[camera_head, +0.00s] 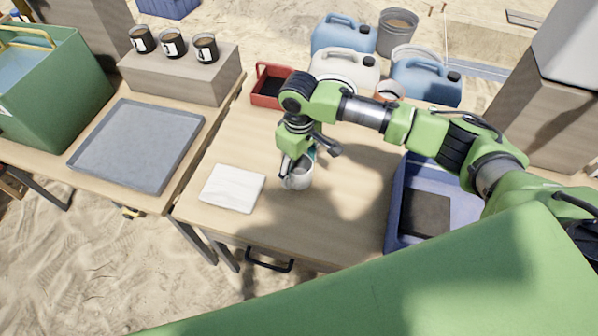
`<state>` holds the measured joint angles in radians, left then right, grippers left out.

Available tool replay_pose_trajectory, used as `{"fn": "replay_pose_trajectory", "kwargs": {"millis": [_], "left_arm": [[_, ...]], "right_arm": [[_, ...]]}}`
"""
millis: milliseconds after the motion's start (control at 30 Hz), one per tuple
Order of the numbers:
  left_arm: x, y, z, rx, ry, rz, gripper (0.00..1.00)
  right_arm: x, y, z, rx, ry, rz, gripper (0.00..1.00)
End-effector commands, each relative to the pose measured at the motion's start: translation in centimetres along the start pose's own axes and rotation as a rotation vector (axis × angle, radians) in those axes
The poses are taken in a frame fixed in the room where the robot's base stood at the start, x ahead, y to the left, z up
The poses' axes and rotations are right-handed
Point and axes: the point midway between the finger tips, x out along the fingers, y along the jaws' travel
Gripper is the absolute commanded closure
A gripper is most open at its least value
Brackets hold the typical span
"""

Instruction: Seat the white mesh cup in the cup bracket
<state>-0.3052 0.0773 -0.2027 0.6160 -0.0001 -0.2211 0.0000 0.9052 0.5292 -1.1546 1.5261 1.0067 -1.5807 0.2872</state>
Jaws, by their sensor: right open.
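A pale grey-white cup (298,179), which looks like the mesh cup, stands on the wooden table just right of a folded white cloth. My right gripper (299,162) points down at the cup's rim from above, its fingers open at the top of the cup. The gripper and wrist hide part of the rim, and I cannot tell whether the fingers touch it. I cannot make out a cup bracket in this view. My left gripper is not in view.
The white cloth (232,188) lies left of the cup. A blue crate (398,215) stands at right, a red tray (262,88) behind. A grey tray (135,143) and a block (180,78) bearing three dark cups are on the left table. Jugs stand at the back.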

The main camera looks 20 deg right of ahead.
Motion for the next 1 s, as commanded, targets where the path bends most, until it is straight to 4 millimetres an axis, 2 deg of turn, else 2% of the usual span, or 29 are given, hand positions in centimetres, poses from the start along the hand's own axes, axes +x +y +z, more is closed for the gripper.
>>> {"fn": "replay_pose_trajectory", "kwargs": {"millis": [233,267,400,767,1000], "left_arm": [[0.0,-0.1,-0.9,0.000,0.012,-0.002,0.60],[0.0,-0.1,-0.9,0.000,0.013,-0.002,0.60],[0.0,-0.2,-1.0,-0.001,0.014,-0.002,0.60],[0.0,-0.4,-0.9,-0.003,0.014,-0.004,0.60],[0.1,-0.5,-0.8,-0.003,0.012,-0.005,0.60]], "right_arm": [[0.3,0.0,0.0,-0.001,0.001,0.000,0.34],[0.3,0.0,0.0,-0.001,0.001,0.000,0.37],[0.3,0.0,0.0,-0.001,0.001,0.000,0.71],[0.1,0.0,-0.1,0.000,0.001,0.000,0.74],[-1.7,0.0,-0.1,0.000,0.004,-0.001,0.74]]}}
